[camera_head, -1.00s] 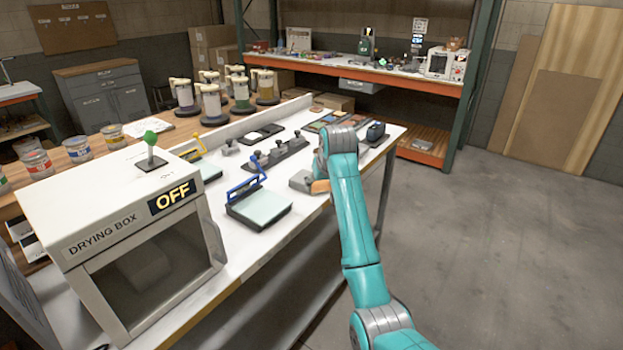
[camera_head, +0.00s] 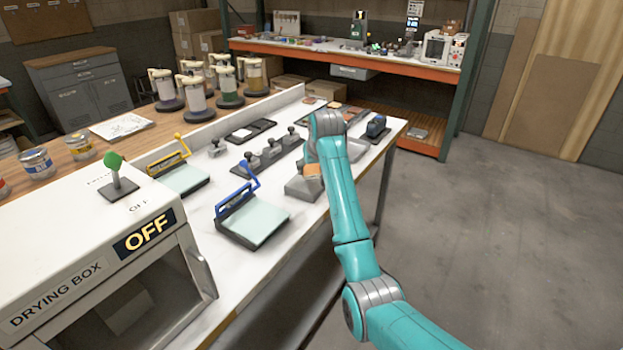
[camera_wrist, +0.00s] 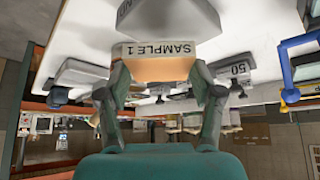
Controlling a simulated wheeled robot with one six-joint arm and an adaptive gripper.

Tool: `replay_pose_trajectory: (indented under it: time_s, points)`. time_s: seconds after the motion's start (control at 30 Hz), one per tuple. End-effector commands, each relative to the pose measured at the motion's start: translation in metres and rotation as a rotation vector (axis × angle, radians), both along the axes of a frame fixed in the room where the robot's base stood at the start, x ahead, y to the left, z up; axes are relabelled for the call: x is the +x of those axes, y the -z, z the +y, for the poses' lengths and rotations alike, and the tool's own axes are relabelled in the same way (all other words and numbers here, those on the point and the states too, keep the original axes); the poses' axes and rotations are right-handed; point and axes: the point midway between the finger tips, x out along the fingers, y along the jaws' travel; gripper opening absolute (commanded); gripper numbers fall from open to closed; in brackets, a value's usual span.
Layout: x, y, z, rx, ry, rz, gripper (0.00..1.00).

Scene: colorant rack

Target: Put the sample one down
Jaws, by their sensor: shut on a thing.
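The sample one (camera_wrist: 158,69), an orange-tan piece with a white strip reading "SAMPLE 1", is between the fingers of my gripper (camera_wrist: 160,86) in the wrist view. My gripper is shut on it. In the head view the sample (camera_head: 313,170) shows as a small orange patch beside my teal arm, over the white bench (camera_head: 283,259). A grey block (camera_head: 303,188) is right by it; I cannot tell if they touch. In the wrist view this block (camera_wrist: 170,20) lies just beyond the sample. My fingers are hidden in the head view.
A blue-handled plate device (camera_head: 255,222) stands left of the grey block, with a yellow-handled one (camera_head: 183,180) behind. The drying box (camera_head: 100,270), reading OFF, fills the near left. Weights (camera_head: 270,155) and a grey tray (camera_head: 355,150) lie close to my arm.

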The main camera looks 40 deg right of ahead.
Motion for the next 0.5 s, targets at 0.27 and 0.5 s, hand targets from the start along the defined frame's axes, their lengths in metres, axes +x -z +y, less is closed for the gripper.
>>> replay_pose_trajectory:
  time_s: [0.27,0.5]
  points:
    - [0.000,0.029,0.000,0.001,0.000,0.002,0.36]
    - [0.000,0.042,0.000,-0.001,0.000,-0.002,0.36]
